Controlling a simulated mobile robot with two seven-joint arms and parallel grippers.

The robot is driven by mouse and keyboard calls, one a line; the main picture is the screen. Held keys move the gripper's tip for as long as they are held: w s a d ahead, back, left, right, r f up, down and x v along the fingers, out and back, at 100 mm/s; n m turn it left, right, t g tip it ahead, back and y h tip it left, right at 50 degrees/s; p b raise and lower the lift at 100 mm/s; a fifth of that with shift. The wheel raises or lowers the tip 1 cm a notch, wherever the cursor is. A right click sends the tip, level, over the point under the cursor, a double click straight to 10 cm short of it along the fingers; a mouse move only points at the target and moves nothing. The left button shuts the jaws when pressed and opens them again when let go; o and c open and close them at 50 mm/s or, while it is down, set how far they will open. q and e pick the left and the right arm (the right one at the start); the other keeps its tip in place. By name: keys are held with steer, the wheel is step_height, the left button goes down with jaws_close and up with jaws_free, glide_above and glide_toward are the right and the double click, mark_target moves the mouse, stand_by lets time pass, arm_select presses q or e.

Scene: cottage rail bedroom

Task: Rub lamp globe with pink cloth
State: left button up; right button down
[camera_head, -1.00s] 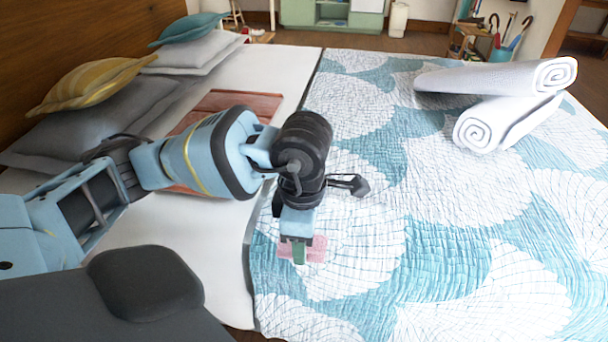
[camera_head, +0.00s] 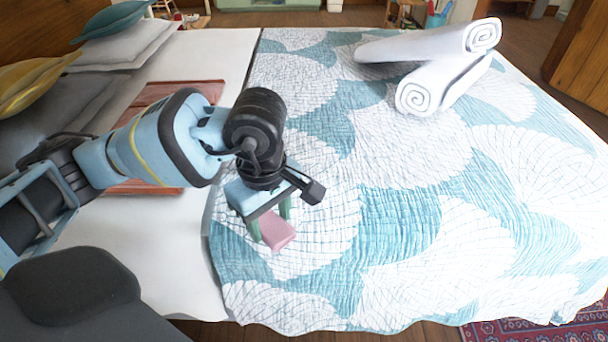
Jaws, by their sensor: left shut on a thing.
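The pink cloth (camera_head: 278,232) is a small folded piece between the green fingertips of my left gripper (camera_head: 270,226). The gripper is shut on it, pointing down over the teal and white quilt (camera_head: 400,215). I cannot tell whether the cloth touches the quilt. No lamp globe shows in this view. My right gripper is not in view.
Two rolled white towels (camera_head: 425,65) lie at the bed's far right. A reddish wooden tray (camera_head: 145,185) lies on the white sheet behind my left arm. Pillows and a yellow striped cushion (camera_head: 28,82) are at the left. A patterned rug (camera_head: 535,330) shows at bottom right.

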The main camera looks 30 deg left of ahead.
mark_target(287, 223)
arm_select(q)
steer(key=m, duration=0.4)
steer(key=shift+w+d+r, duration=0.15)
steer(key=shift+d+r, duration=0.05)
steer(key=shift+d, duration=0.2)
steer(key=m, duration=0.4)
steer(key=shift+w+d+r, duration=0.15)
steer(key=shift+w+d, duration=0.05)
steer(key=shift+d, duration=0.15)
steer(key=m, duration=0.3)
steer(key=shift+w+d+r+m, duration=0.1)
steer(key=shift+d+r+m, duration=0.05)
steer(key=shift+d+m, duration=0.25)
steer(key=m, duration=0.3)
steer(key=shift+w+d+r, duration=0.1)
steer(key=shift+d+r, duration=0.05)
steer(key=shift+d, duration=0.05)
